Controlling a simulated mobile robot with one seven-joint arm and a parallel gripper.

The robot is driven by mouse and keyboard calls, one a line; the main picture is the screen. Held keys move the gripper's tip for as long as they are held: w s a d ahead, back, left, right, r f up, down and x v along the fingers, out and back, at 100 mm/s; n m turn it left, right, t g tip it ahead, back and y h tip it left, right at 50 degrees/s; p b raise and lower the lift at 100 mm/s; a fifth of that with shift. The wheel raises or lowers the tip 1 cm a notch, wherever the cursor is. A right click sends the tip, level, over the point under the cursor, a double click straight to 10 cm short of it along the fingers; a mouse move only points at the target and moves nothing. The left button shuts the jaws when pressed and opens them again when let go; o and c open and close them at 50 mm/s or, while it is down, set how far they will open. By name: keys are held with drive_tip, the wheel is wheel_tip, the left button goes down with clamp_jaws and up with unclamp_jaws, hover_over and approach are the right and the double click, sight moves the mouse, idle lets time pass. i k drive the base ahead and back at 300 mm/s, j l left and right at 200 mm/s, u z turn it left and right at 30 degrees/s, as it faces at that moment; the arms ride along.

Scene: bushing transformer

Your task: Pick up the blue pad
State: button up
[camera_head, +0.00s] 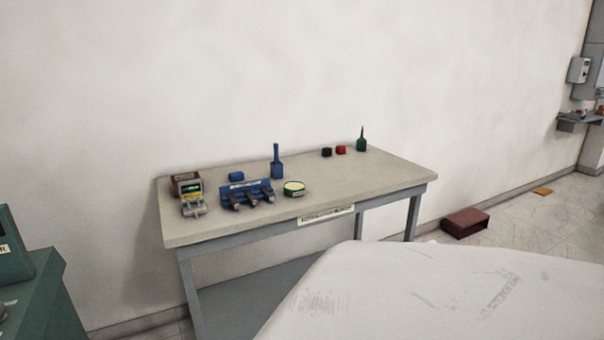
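A small rounded blue block (236,175), which looks like the blue pad, lies on the workbench top (350,190) towards its back left. It sits behind a blue tool holder (262,186) with several dark tools in it, and left of an upright blue bottle with a tall neck (277,167). The pad looks uncovered, but it is small in the picture. My gripper is not in view, so its place and state do not show.
Left of the pad are a brown box (182,177) and a grey meter (190,190). A round yellow-topped tin (294,188), black (326,152) and red (341,150) pieces and a green bottle (361,143) stand to the right. A wall closes the back.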

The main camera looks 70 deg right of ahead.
sight(237, 176)
drive_tip(key=z, duration=1.6)
drive_tip(key=i+j+u, duration=0.1)
drive_tip(key=i, duration=0.55)
drive_tip(key=i+j+u, duration=0.15)
drive_tip(key=i, duration=1.5)
